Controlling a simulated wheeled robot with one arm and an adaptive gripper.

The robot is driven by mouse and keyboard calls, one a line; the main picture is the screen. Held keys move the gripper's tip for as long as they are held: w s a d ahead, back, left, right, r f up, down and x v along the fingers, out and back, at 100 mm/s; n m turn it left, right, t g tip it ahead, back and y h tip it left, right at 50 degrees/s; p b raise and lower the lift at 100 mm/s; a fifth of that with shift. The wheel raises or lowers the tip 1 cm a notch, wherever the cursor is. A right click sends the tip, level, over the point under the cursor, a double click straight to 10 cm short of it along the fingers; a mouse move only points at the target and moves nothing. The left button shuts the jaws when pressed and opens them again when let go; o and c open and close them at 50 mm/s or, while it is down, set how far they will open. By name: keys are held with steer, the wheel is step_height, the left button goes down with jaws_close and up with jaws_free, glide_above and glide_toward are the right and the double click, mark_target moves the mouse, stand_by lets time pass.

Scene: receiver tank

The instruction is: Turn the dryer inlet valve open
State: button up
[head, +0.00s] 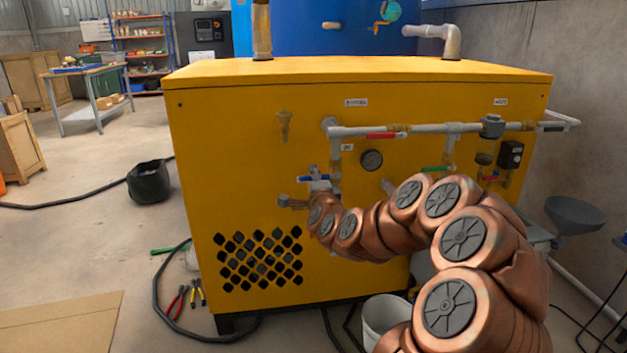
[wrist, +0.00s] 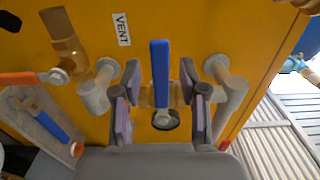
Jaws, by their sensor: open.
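The yellow dryer cabinet (head: 235,120) carries several valves on grey pipes. A valve with a blue lever (head: 313,178) is on its front left of centre, and my arm ends at it. In the wrist view the blue lever (wrist: 160,70) stands upright in the picture, over a brass body between grey elbows. My gripper (wrist: 160,97) is open, with one finger on each side of the lever and a gap to it on both sides. A red-handled valve (head: 383,135) and a green-handled valve (head: 435,168) show on the pipes. I cannot read which label names the inlet.
A gauge (head: 371,160) is right of the blue lever. In the wrist view, a VENT label (wrist: 122,29), a brass fitting (wrist: 65,40) and an orange-red handle (wrist: 20,78) are close on the left. A white bucket (head: 385,315) and pliers (head: 177,302) are on the floor.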

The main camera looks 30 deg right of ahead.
steer(key=shift+w+d, duration=0.1)
steer(key=shift+w, duration=0.35)
jaws_close()
stand_by(0.6)
